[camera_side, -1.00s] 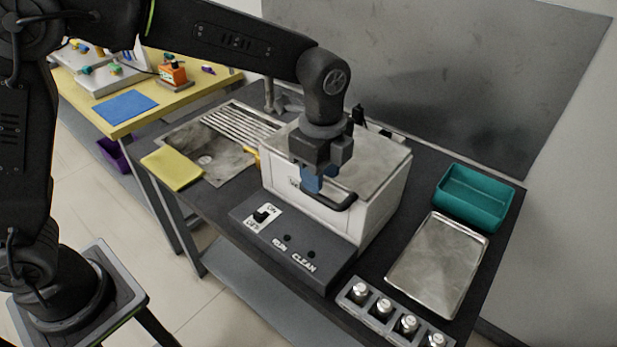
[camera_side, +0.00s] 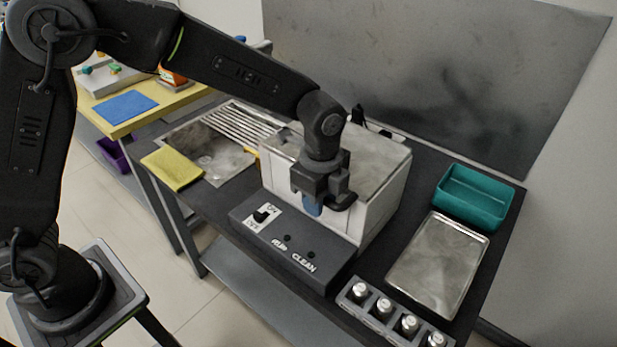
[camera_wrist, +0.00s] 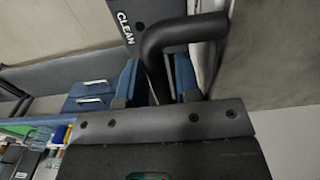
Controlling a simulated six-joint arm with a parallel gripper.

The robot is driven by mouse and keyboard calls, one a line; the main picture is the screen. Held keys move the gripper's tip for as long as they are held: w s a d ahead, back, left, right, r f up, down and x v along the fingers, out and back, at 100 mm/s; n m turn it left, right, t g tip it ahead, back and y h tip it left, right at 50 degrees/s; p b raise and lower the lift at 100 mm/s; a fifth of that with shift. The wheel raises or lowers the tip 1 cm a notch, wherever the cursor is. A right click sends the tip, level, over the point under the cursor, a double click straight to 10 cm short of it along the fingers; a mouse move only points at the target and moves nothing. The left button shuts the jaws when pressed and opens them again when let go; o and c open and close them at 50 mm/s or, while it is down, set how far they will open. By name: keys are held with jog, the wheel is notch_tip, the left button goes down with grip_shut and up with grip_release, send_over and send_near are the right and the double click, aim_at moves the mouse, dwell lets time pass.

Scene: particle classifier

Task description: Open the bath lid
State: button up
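The bath (camera_side: 375,205) is a white box on the dark bench, with its grey metal lid (camera_side: 385,155) lying shut on top. The lid's black bent handle (camera_side: 342,203) sticks out at the front; it also shows in the wrist view (camera_wrist: 190,30). My gripper (camera_side: 313,207) is at the front of the bath, pointing down at the handle. In the wrist view, its blue fingers (camera_wrist: 158,82) lie on either side of the handle bar. I cannot tell whether they touch it. My gripper hides part of the bath's front and the handle's left end.
A dark control panel (camera_side: 270,246) with a switch and buttons lies in front of the bath. A metal tray (camera_side: 437,262), a teal bin (camera_side: 474,198) and a rack of bottles (camera_side: 367,305) are at right. A sink (camera_side: 225,160) and yellow cloth (camera_side: 172,168) are at left.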

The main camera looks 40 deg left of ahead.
jog(key=c, duration=0.4)
jog(key=shift+w+r+t, duration=0.1)
jog(key=shift+r+t, duration=0.2)
jog(key=shift+r, duration=1.45)
jog(key=shift+r, duration=0.1)
jog(key=shift+w+r+t, duration=0.15)
jog(key=shift+w+r, duration=0.05)
jog(key=shift+r, duration=0.6)
jog(key=shift+w+r+t, duration=0.15)
jog(key=shift+w+r, duration=0.05)
jog(key=shift+r, duration=0.55)
jog(key=shift+r, duration=0.1)
